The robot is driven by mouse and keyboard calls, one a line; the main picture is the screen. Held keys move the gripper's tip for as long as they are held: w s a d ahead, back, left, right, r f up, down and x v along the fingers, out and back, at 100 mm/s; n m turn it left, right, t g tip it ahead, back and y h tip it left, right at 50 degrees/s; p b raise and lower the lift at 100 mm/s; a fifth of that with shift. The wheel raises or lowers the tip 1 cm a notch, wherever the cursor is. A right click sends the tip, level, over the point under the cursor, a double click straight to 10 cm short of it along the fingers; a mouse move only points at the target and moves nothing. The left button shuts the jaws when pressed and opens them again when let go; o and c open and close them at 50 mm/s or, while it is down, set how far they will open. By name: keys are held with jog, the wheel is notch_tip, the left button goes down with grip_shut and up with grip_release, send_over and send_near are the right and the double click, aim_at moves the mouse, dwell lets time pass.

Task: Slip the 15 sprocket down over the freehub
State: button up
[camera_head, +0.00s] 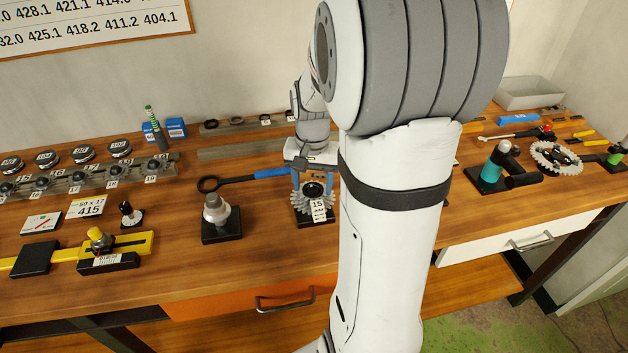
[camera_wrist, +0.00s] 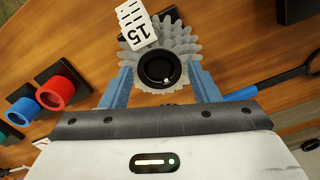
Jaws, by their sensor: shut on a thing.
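The 15 sprocket (camera_wrist: 184,36) is a grey toothed ring with a white "15" tag (camera_head: 318,205). My gripper (camera_wrist: 161,70) has its two blue fingers shut on opposite sides of it. In the head view my gripper (camera_head: 313,185) points down over a black stand (camera_head: 322,219). Toothed edges below the held ring look like more sprockets stacked there. The wrist view shows a dark round bore with a small bright spot inside. The freehub is mostly hidden by the sprockets and gripper; I cannot tell how far the ring sits on it.
A grey stepped metal piece (camera_head: 216,208) stands on a black base to the left. A blue-handled ring wrench (camera_head: 240,181) lies close behind it. Red (camera_wrist: 56,92) and blue rings are near in the wrist view. My arm hides the table's middle right.

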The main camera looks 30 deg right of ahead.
jog(key=o, duration=1)
jog(key=shift+o, duration=0.2)
jog(key=shift+r, duration=0.1)
notch_tip(320, 180, up, 8)
jog(key=shift+f, duration=0.2)
jog(key=shift+a, duration=0.1)
jog(key=s+a+n+t, duration=0.3)
jog(key=s+a+n, duration=0.4)
jog(key=s+a, duration=0.4)
jog(key=shift+s+a+f+n, duration=0.3)
jog(key=shift+s, duration=0.45)
